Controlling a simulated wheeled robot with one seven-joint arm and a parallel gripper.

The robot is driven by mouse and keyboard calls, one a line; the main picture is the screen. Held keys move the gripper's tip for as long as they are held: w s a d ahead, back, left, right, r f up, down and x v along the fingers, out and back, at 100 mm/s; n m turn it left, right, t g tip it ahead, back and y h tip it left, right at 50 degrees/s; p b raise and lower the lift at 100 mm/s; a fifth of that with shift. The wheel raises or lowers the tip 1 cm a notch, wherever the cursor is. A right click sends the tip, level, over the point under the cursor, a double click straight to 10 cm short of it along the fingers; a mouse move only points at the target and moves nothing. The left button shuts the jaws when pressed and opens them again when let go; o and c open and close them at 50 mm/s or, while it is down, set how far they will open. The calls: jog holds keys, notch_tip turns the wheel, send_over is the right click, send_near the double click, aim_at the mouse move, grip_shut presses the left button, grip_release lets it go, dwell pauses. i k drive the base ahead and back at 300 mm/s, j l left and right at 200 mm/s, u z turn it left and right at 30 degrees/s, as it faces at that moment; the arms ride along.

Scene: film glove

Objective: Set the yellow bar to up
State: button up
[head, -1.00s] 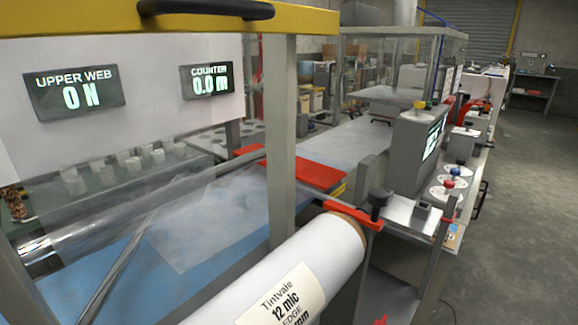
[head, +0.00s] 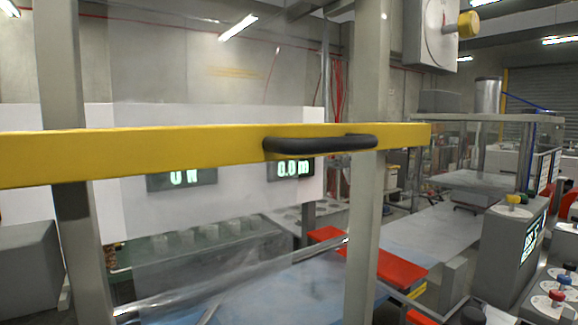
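The yellow bar (head: 150,152) runs across the head view from the left edge to right of the middle, in front of two grey posts. A black handle (head: 320,144) is fixed to its front near the right end. The bar partly covers the lit displays behind it. My gripper is not in view, and nothing is seen touching the handle.
Two grey upright posts, left (head: 75,150) and right (head: 368,200), stand behind the bar. A grey box with a yellow knob (head: 468,24) hangs at the upper right. A red plate (head: 385,265) and a control box (head: 520,235) stand lower right.

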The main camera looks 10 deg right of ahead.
aim_at(37, 158)
jog(key=k+j+z, duration=0.15)
jog(key=z, duration=0.35)
jog(key=k+z, duration=0.3)
jog(key=z, duration=0.15)
